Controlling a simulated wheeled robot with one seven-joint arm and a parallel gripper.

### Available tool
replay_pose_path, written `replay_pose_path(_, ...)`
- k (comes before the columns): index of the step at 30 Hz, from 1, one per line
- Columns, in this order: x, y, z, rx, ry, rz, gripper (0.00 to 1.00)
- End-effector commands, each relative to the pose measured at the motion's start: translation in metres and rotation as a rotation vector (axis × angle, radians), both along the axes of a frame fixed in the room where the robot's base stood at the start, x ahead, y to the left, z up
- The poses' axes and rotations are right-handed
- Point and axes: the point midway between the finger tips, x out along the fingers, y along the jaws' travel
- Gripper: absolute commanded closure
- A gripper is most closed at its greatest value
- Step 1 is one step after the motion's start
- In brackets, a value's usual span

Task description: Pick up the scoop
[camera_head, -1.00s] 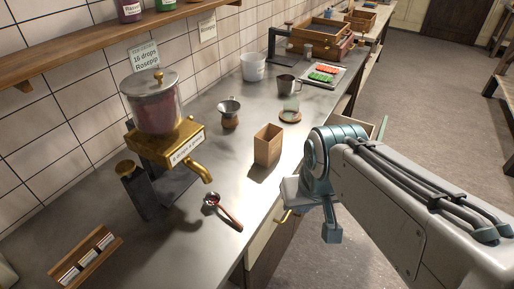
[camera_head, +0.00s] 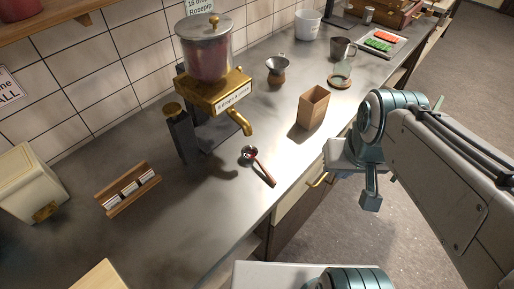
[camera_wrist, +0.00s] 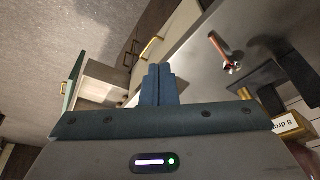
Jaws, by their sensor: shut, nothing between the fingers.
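The scoop (camera_head: 258,166) has a round metal bowl and a red-brown handle. It lies on the steel counter just in front of the brass spout, its handle pointing toward the front edge. It also shows in the wrist view (camera_wrist: 223,52), up and right of my fingers. My gripper (camera_head: 370,200) hangs beyond the counter's front edge, to the right of the scoop and apart from it. In the wrist view my gripper's fingers (camera_wrist: 158,84) are together with nothing between them.
A glass dispenser with a brass body (camera_head: 215,92) stands behind the scoop. A brown box (camera_head: 312,107) stands to the scoop's right. A wooden rack (camera_head: 128,190) lies to the left. An open drawer (camera_wrist: 100,82) juts out below the counter. The counter between rack and scoop is clear.

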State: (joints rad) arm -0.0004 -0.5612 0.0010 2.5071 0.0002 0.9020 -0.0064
Motion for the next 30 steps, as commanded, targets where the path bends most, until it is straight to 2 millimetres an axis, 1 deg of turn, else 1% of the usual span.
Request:
replay_pose_path(2, 0.0, 0.0, 0.0, 0.0, 0.0, 0.0, 1.0)
replay_pose_path(4, 0.0, 0.0, 0.0, 0.0, 0.001, 0.001, 0.83)
replay_pose_path(8, 0.009, 0.006, -0.001, -0.014, 0.017, 0.031, 0.83)
replay_pose_path(11, 0.024, 0.017, -0.003, -0.042, 0.047, 0.092, 0.83)
replay_pose_path(14, 0.046, 0.036, -0.008, -0.08, 0.085, 0.176, 0.83)
replay_pose_path(17, 0.068, 0.06, -0.015, -0.122, 0.121, 0.268, 0.83)
replay_pose_path(21, 0.094, 0.099, -0.03, -0.175, 0.166, 0.393, 0.83)
replay_pose_path(24, 0.109, 0.127, -0.043, -0.209, 0.191, 0.474, 0.83)
replay_pose_path(27, 0.119, 0.151, -0.054, -0.235, 0.208, 0.538, 0.83)
replay_pose_path(30, 0.124, 0.167, -0.062, -0.253, 0.218, 0.58, 0.83)
